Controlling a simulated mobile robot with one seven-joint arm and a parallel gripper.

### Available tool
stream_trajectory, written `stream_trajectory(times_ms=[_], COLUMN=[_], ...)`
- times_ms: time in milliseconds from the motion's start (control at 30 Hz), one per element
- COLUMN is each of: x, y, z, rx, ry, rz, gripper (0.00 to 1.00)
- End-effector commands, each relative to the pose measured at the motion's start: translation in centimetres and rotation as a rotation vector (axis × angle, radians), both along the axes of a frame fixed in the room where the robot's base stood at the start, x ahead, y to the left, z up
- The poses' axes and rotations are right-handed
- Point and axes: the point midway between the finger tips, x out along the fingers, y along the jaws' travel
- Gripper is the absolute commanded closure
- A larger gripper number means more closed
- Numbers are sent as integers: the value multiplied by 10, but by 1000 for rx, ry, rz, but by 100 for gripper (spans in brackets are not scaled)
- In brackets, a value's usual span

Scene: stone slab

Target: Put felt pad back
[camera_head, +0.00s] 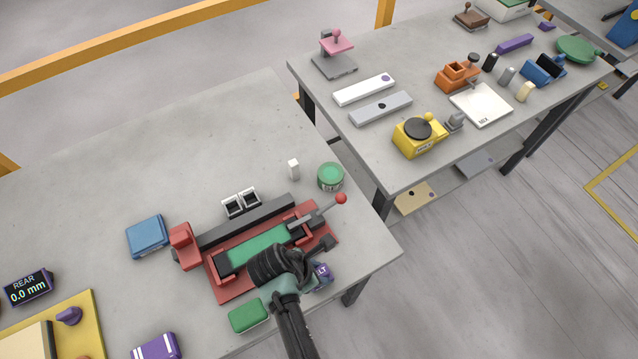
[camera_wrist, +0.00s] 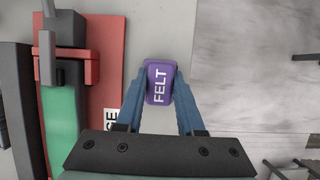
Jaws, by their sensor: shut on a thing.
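The felt pad is a small purple block with white "FELT" lettering. It shows between my fingertips in the wrist view (camera_wrist: 160,82), near the grey slab's right edge. In the head view it is mostly hidden behind my wrist, with part of its purple side (camera_head: 322,277) showing. My gripper (camera_wrist: 160,93) is shut on the pad, one blue finger on each side. In the head view my dark arm reaches in from the bottom, over the front of the red fixture. I cannot tell whether the pad touches the slab.
A red fixture (camera_head: 233,293) with a green strip (camera_head: 262,244) and a red-knobbed lever (camera_head: 341,198) stands beside my gripper. A green block (camera_head: 248,316), blue block (camera_head: 147,236) and green round tin (camera_head: 330,177) surround it. The slab's back left is clear.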

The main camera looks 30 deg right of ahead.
Motion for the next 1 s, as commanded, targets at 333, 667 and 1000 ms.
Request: stream_trajectory(times_ms=[333, 667, 1000], x=[0, 0, 1], y=[0, 0, 10], z=[-3, -3, 24], rx=[0, 0, 0], ry=[-1, 0, -3], rz=[0, 0, 2], gripper=[54, 33, 33])
